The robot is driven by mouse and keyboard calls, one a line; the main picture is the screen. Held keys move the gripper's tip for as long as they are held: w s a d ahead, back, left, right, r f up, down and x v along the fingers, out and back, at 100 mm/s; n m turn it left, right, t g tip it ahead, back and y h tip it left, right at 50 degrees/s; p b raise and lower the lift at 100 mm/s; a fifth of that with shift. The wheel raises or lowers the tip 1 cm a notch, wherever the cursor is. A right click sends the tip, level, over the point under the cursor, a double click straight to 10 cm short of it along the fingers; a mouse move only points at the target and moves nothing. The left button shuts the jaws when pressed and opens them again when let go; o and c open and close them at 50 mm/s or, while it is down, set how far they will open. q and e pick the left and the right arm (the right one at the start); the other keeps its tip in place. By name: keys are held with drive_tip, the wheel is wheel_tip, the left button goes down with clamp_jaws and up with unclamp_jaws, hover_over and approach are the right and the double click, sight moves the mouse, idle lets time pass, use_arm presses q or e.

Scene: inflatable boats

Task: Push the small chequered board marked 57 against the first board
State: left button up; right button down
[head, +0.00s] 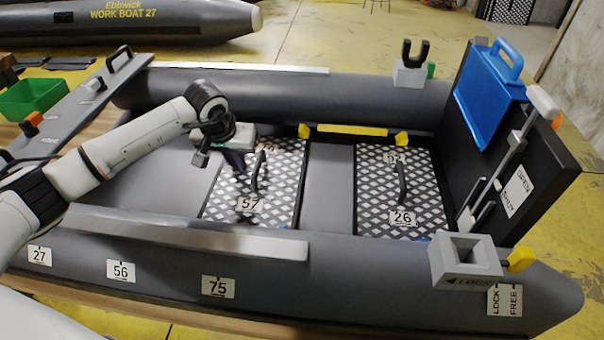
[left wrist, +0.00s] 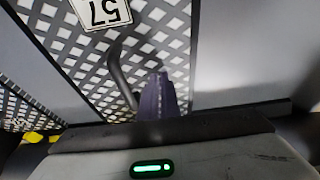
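The small chequered board marked 57 (head: 282,190) lies in the boat's floor and has a black handle (head: 256,172). In the left wrist view its label (left wrist: 100,12) shows upside down. The other chequered board, marked 26 (head: 428,190), lies to the right, with a plain grey strip of floor between them. My left gripper (head: 240,168) is over board 57, on the handle's left side. In the left wrist view its dark fingers (left wrist: 162,98) look closed together beside the handle (left wrist: 120,75); contact cannot be told. My right gripper is not in view.
The boat's grey tubes (head: 370,270) flank the floor front and back. A yellow bar (head: 352,130) lies behind the strip between the boards. A blue case (head: 490,88) stands at the right end, and a green bin (head: 32,98) is at far left.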

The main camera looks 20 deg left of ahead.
sight(278, 175)
use_arm(q)
drive_tip(key=shift+d+f, duration=0.2)
drive_tip(key=shift+d, duration=0.3)
drive_tip(key=shift+w+d+f, duration=0.1)
drive_tip(key=shift+w+d, duration=0.05)
drive_tip(key=shift+d, duration=0.75)
drive_tip(key=shift+w+d+f, duration=0.1)
drive_tip(key=shift+w+d, duration=0.05)
drive_tip(key=shift+d, duration=0.75)
drive_tip(key=shift+w+d+f, duration=0.1)
drive_tip(key=shift+w+d, duration=0.05)
drive_tip(key=shift+d, duration=0.75)
drive_tip(key=shift+w+d+b, duration=0.2)
drive_tip(key=shift+w+d, duration=0.05)
drive_tip(key=shift+d, duration=0.7)
drive_tip(key=shift+w+d+b, duration=0.15)
drive_tip(key=shift+w+d, duration=0.05)
drive_tip(key=shift+d, duration=0.7)
drive_tip(key=shift+w+d, duration=0.25)
drive_tip(key=shift+d, duration=0.85)
drive_tip(key=shift+s+a, duration=0.15)
drive_tip(key=shift+a, duration=0.6)
drive_tip(key=shift+s+a, duration=0.15)
drive_tip(key=shift+a, duration=0.55)
wheel_tip(278, 175, up, 9)
drive_tip(key=p, duration=0.6)
drive_tip(key=shift+w+r, duration=0.2)
drive_tip(key=shift+w, duration=0.05)
drive_tip(key=shift+d, duration=0.15)
